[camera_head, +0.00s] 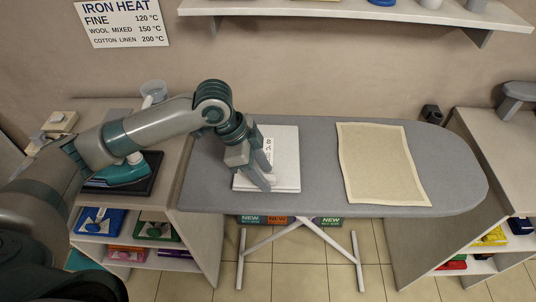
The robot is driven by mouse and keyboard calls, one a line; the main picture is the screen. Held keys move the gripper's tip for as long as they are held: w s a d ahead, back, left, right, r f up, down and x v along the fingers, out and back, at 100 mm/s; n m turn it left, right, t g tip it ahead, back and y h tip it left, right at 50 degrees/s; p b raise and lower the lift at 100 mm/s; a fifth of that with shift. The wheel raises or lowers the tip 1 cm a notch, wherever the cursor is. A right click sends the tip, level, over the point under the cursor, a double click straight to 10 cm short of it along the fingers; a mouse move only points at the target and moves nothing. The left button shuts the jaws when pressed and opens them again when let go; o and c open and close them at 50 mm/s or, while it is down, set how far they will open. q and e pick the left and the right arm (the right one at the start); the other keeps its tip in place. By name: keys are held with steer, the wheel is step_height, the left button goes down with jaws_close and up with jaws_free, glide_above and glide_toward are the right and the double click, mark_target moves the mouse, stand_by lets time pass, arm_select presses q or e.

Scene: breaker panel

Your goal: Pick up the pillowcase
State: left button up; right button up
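A flat white folded item (285,168) with printed text on its upper face lies on the grey ironing board (315,202), left of its middle. It looks like folded cloth, perhaps the pillowcase. A flat beige cloth with a lighter border (382,165) lies spread on the board to its right; I cannot tell for certain which of the two is the pillowcase. My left gripper (265,174) is over the white item, pointing down, and covers its left part. I cannot tell whether it touches the item or how far its fingers are apart. My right gripper is out of view.
A teal iron (124,171) rests on a dark pad on the left cabinet. Low cabinets flank the board, with coloured packs on their shelves. A wall shelf (360,10) hangs above. An iron heat sign (122,23) is at upper left. The board's right end is clear.

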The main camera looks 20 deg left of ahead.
arm_select(q)
jaws_close()
steer(key=shift+r, duration=0.2)
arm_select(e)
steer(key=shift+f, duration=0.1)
